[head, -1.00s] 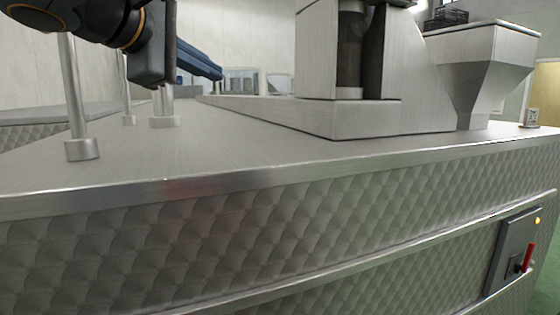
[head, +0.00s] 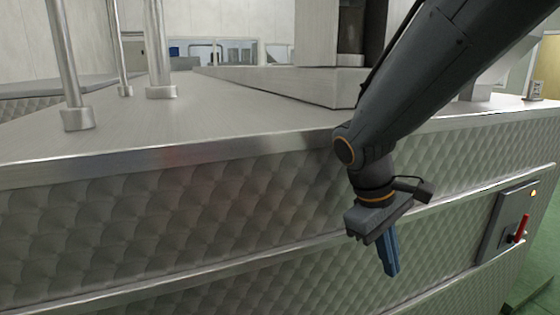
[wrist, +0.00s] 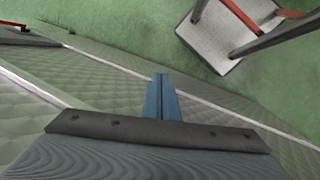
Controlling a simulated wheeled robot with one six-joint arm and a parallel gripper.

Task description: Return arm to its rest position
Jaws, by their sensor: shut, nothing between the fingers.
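My gripper (head: 391,272) hangs at the right of centre in the head view, in front of the patterned side of the steel machine (head: 230,215). Its blue fingers point down and lie together, with nothing between them. In the wrist view the shut fingers (wrist: 160,82) point out over the green floor (wrist: 110,25). My dark arm comes down from the upper right to the gripper and hides part of the machine's top.
Steel posts (head: 75,118) stand on the machine's top at the left. A control panel with a red lever (head: 521,229) sits on its side at the right. In the wrist view a pale plate (wrist: 222,50) with red and dark bars is on the floor.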

